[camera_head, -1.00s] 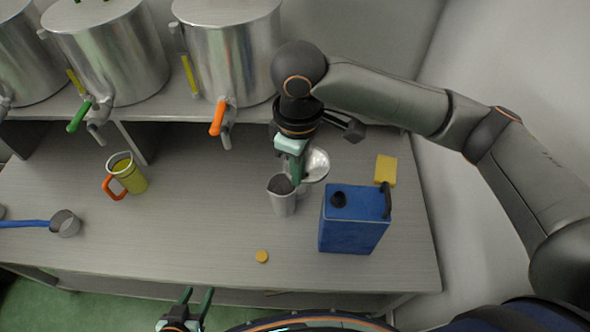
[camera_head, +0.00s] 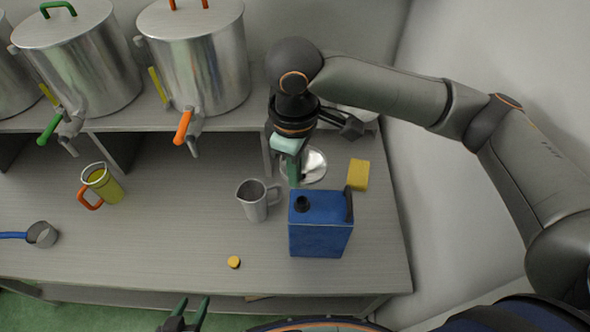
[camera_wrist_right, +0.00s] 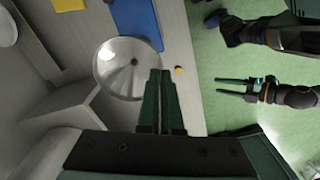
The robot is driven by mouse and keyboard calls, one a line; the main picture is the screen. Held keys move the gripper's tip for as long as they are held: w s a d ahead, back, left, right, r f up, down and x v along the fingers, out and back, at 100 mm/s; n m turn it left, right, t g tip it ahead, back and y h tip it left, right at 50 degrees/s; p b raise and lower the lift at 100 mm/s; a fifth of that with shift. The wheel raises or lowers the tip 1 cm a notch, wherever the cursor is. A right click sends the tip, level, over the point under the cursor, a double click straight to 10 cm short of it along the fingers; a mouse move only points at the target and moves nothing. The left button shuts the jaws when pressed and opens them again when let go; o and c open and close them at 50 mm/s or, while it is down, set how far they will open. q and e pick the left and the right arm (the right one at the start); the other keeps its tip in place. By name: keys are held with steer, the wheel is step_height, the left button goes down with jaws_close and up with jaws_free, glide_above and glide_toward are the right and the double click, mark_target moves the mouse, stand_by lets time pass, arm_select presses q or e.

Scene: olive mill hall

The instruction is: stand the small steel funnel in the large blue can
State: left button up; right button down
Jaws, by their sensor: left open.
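The small steel funnel (camera_head: 314,165) is a shiny cone, also seen mouth-on in the right wrist view (camera_wrist_right: 122,64). My right gripper (camera_head: 294,174) is shut on the funnel's rim and holds it behind the blue can; its fingers lie together over the rim in the right wrist view (camera_wrist_right: 162,92). The large blue can (camera_head: 320,238) stands upright on the table, with a dark round neck at its top left and a dark handle at its right. Part of it shows in the right wrist view (camera_wrist_right: 135,24). My left gripper (camera_head: 188,312) is open and empty at the table's front edge.
A steel jug (camera_head: 254,203) stands just left of the can. A yellow sponge (camera_head: 358,175) lies behind it. A small yellow cap (camera_head: 234,262) lies in front. A yellow-green jug (camera_head: 108,188) and a blue-handled ladle (camera_head: 42,234) are at left. Steel vats (camera_head: 195,62) stand on the shelf.

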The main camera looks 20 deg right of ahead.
mark_target(303, 174)
steer(key=shift+f+b, duration=1.9)
steer(key=shift+b, duration=0.6)
steer(key=shift+f, duration=0.15)
steer(key=shift+f+p, duration=0.2)
steer(key=shift+p, duration=0.1)
steer(key=shift+f, duration=0.4)
steer(key=shift+p, duration=0.3)
steer(key=shift+f+p, duration=0.2)
steer(key=shift+p, duration=0.2)
